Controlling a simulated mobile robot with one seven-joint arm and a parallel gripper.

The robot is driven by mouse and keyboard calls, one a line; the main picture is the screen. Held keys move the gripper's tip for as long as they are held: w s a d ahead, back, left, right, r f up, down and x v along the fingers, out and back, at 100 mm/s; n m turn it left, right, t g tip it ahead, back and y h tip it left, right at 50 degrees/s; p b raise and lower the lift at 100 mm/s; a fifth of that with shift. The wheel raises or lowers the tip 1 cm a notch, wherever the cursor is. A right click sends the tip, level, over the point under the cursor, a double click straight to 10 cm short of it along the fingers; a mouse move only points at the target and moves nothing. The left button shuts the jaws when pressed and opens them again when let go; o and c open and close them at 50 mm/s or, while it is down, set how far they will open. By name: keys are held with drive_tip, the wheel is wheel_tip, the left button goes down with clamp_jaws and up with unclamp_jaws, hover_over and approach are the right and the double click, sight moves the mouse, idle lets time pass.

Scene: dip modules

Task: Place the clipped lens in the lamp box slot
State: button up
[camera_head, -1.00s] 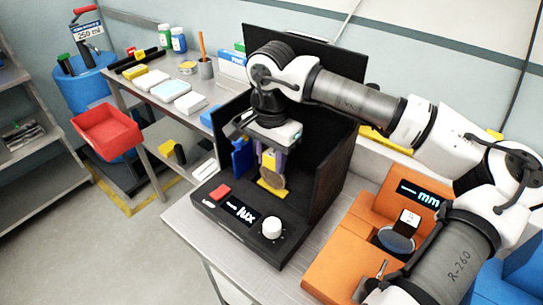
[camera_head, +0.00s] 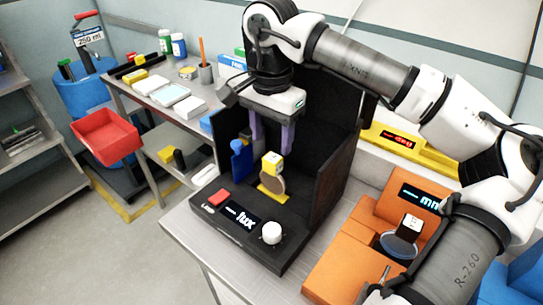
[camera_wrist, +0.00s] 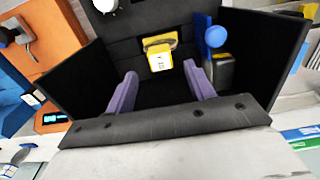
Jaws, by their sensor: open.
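The clipped lens is a round brownish disc with a yellow clip (camera_head: 272,163) that has a white label on top. It stands upright on a yellow slot piece (camera_head: 271,193) inside the black lamp box (camera_head: 334,165). In the wrist view the yellow clip (camera_wrist: 160,60) is seen from above, and the lens disc is mostly hidden. My gripper (camera_head: 271,148) is above and behind the clip, with its purple fingers apart and nothing between them. In the wrist view the fingers (camera_wrist: 160,92) stand wide apart, clear of the clip.
A blue round-topped piece (camera_head: 238,158) stands left of the lens in the box. Dark walls flank my gripper. The box front has a red button (camera_head: 219,196), a lux display and a white knob (camera_head: 271,233). An orange gauge (camera_head: 345,260) stands to the right.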

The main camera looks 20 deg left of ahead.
wheel_tip(320, 180, up, 5)
drive_tip(key=shift+f, duration=0.1)
idle(1.2)
